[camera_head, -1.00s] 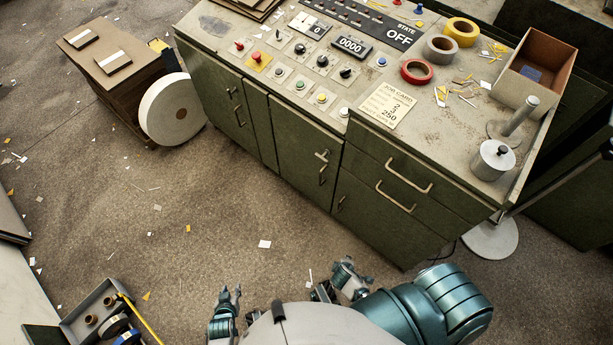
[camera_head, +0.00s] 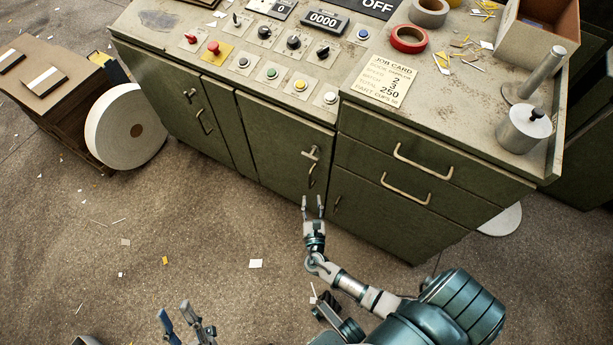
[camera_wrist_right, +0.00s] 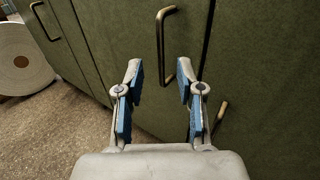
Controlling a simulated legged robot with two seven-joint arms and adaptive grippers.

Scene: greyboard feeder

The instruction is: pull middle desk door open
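The middle desk door (camera_head: 275,140) is a dark green panel and looks shut. Near its right edge is a bar handle (camera_head: 312,175), with a small latch-like fitting (camera_head: 311,153) above it. My right gripper (camera_head: 313,201) is open and empty, just below and in front of the handle. In the right wrist view, the handle (camera_wrist_right: 161,45) stands upright ahead of the open right gripper (camera_wrist_right: 157,76), its lower end close to the right finger. I cannot tell whether they touch. My left gripper (camera_head: 182,308) is open and empty, low over the floor.
Drawers with two bar handles (camera_head: 423,165) are right of the door, and another cabinet door (camera_head: 165,95) is left. The desk top carries buttons, tape rolls (camera_head: 409,39) and an open box (camera_head: 537,40). A large white roll (camera_head: 125,127) stands at left. The floor before the desk is mostly clear.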

